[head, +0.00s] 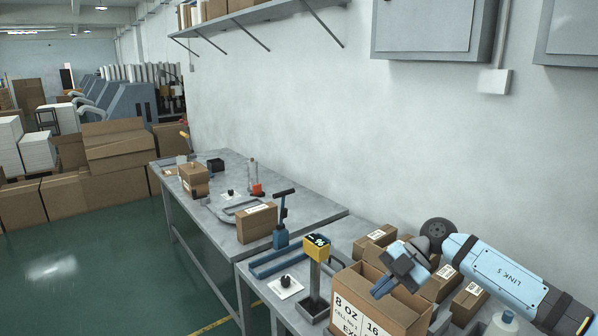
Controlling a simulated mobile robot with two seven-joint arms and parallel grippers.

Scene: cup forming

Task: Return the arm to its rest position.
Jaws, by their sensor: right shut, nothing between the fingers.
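My right arm (495,272) comes in from the right, a light blue link with a dark round joint. My right gripper (381,291) is shut and empty. It points down and left, in front of or over the open cardboard box (372,311) marked "8 OZ"; I cannot tell whether its tips are inside the box opening. My left gripper is not in view.
A yellow-headed device on a post (316,248) stands left of the box. A blue hand press (281,233) and a small carton (257,223) stand further back. Several cartons (468,302) crowd around the arm. The wall (290,110) runs behind the tables.

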